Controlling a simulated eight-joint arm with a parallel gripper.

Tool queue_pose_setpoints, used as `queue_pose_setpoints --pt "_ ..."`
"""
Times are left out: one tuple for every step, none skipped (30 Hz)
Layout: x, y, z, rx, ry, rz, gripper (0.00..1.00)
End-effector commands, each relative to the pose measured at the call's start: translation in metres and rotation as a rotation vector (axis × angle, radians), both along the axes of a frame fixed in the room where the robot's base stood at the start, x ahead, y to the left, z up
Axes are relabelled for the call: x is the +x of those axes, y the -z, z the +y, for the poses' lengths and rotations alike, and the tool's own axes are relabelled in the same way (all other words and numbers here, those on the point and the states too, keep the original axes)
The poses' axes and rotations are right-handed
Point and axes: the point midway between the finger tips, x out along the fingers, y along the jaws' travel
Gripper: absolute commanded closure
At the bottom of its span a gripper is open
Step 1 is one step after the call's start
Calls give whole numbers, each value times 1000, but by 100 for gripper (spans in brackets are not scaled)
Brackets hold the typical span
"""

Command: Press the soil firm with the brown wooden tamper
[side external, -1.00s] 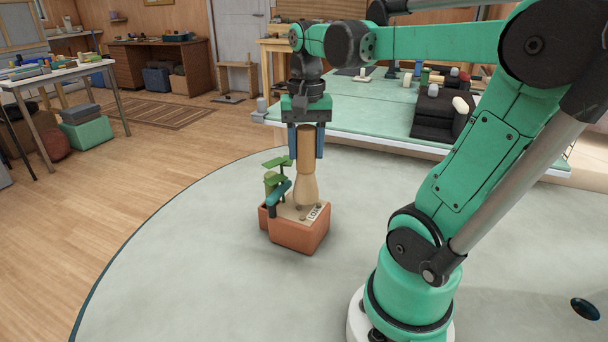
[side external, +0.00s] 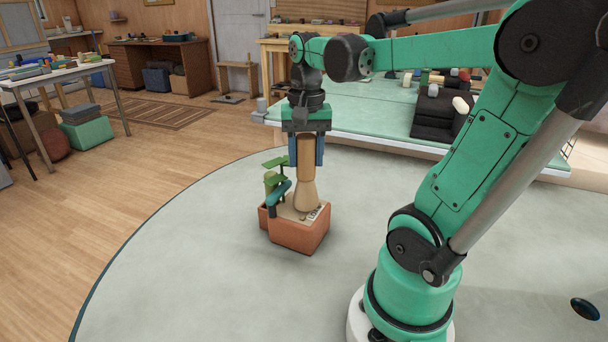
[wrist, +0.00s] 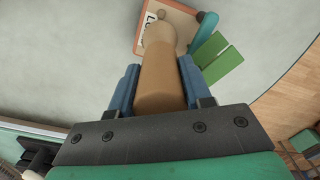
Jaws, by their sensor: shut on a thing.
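The brown wooden tamper (side external: 305,185) is upright in my gripper (side external: 306,152), between its blue fingers. Its wide lower end is at the soil (side external: 291,213) in the terracotta planter (side external: 297,237); I cannot tell how hard it presses. A green plant (side external: 275,167) and a teal curved piece (side external: 278,195) are at the planter's left side, close to the tamper. A small lettered label (side external: 316,213) lies beside the tamper's foot.
Behind is a low green-topped platform (side external: 370,115) with a black tool-holder (side external: 436,112) and small items. A cluttered table (side external: 55,75) stands at far left.

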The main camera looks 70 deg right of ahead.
Motion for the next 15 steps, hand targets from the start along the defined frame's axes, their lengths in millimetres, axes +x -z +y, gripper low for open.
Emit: queue_pose_setpoints --pt "0 0 0 0 0 0 100" --pt "0 1 0 0 0 0 100" --pt "0 1 0 0 0 0 100" --pt "0 1 0 0 0 0 100" --pt "0 2 0 0 0 0 100" --pt "0 2 0 0 0 0 100" --pt "0 3 0 0 0 0 100" --pt "0 3 0 0 0 0 100" --pt "0 4 0 0 0 0 100" --pt "0 4 0 0 0 0 100" --pt "0 4 0 0 0 0 100" --pt "0 5 0 0 0 0 100" --pt "0 5 0 0 0 0 100" --pt "0 6 0 0 0 0 100" --pt "0 6 0 0 0 0 100"
